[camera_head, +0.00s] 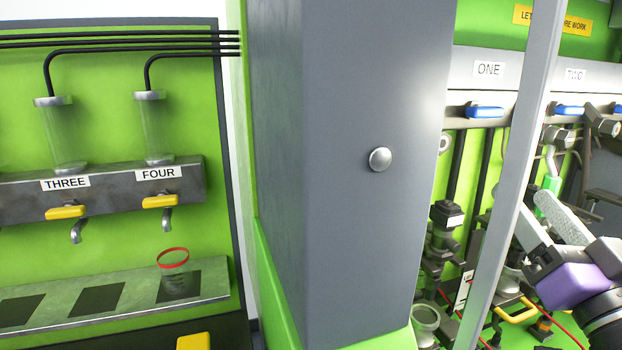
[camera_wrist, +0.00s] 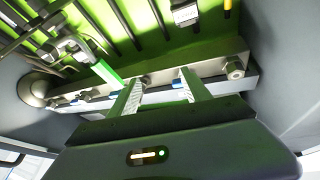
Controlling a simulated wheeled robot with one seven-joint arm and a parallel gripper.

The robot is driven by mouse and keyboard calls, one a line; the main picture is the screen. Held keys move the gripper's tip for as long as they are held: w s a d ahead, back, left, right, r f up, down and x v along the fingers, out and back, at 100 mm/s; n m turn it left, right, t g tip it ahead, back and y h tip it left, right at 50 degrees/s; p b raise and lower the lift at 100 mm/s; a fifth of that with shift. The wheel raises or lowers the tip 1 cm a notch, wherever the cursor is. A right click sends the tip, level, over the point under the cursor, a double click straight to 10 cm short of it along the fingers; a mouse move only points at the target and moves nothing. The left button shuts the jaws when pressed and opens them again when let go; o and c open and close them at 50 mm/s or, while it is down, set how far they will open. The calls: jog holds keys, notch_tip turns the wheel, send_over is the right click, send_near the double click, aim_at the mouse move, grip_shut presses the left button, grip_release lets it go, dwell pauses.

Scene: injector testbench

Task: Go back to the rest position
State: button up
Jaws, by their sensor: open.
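My gripper (camera_head: 521,194) is at the right of the head view, partly behind a grey upright post. Its two light fingers stand apart with nothing seen between them, and its purple body is cut near the right edge. In the wrist view my gripper (camera_wrist: 160,80) shows both fingers apart and empty, reaching toward a metal rail (camera_wrist: 212,70) of the testbench. The fingers look close to the rail, but I cannot tell whether they touch it. The rest position itself is not marked in either view.
The grey post (camera_head: 510,170) and a wide grey cabinet (camera_head: 355,170) stand left of my gripper. Blue handles ONE (camera_head: 485,113) and TWO (camera_head: 569,111) are on the bench behind. A red-rimmed beaker (camera_head: 173,262) stands under tap FOUR, left of the cabinet.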

jog(key=s+a+f+m+g+h, duration=0.1)
jog(key=s+f+m+h, duration=0.15)
jog(key=s+f, duration=0.55)
jog(key=s+a+f+m+h, duration=0.1)
jog(key=s+f+h, duration=0.3)
jog(key=f, duration=0.7)
jog(key=s+a+f+n+g+y, duration=0.2)
jog(key=s+a+f+g, duration=0.1)
jog(key=s+f, duration=0.5)
jog(key=s+a+f+n+g+y, duration=0.2)
jog(key=s+f, duration=0.6)
jog(key=s, duration=0.7)
jog(key=shift+s+a+n+g+y, duration=0.25)
jog(key=shift+a+n+g+y, duration=0.15)
jog(key=shift+n+g+y, duration=0.3)
